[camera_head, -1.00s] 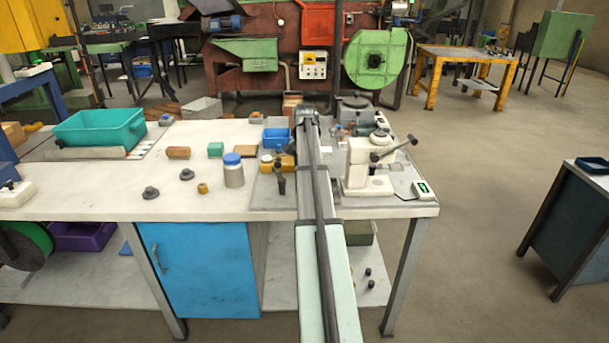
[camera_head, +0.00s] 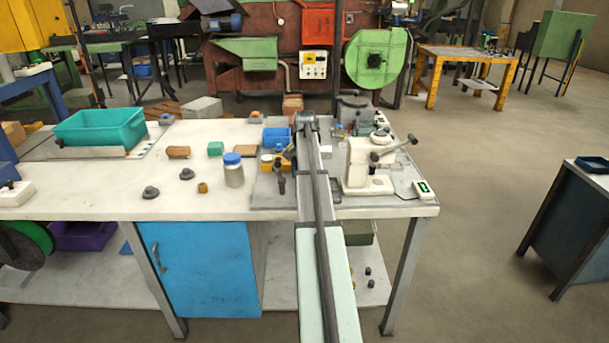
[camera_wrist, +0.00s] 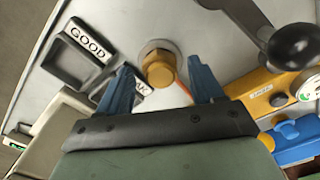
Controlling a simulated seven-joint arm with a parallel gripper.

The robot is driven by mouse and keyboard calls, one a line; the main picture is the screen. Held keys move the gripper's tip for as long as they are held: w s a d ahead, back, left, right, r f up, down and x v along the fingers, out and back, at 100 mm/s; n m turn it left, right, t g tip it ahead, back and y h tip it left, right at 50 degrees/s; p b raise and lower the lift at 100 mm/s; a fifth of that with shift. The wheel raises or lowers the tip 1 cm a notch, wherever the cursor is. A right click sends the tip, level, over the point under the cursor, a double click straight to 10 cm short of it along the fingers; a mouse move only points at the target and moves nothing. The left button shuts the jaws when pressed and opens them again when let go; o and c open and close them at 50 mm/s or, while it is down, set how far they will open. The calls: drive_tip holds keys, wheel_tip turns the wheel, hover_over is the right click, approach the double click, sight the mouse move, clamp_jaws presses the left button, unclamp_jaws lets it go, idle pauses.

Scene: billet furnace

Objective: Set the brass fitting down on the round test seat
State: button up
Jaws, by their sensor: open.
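The brass fitting (camera_wrist: 159,70) stands on the round test seat (camera_wrist: 150,46), whose grey metal rim shows around its far side in the wrist view. My gripper (camera_wrist: 160,65) is open, with one blue finger on each side of the fitting and a visible gap on both sides. In the head view my forearm covers the seat and the fitting.
A tray marked GOOD (camera_wrist: 75,55) lies left of the seat, beside another labelled tray partly behind a finger. A black ball-ended lever (camera_wrist: 291,47) and yellow block (camera_wrist: 262,92) are close on the right. A white press (camera_head: 360,167) stands right of my arm.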

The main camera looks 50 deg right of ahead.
wheel_tip(320, 180, up, 12)
drive_tip(key=shift+r, duration=0.15)
idle(0.6)
idle(0.4)
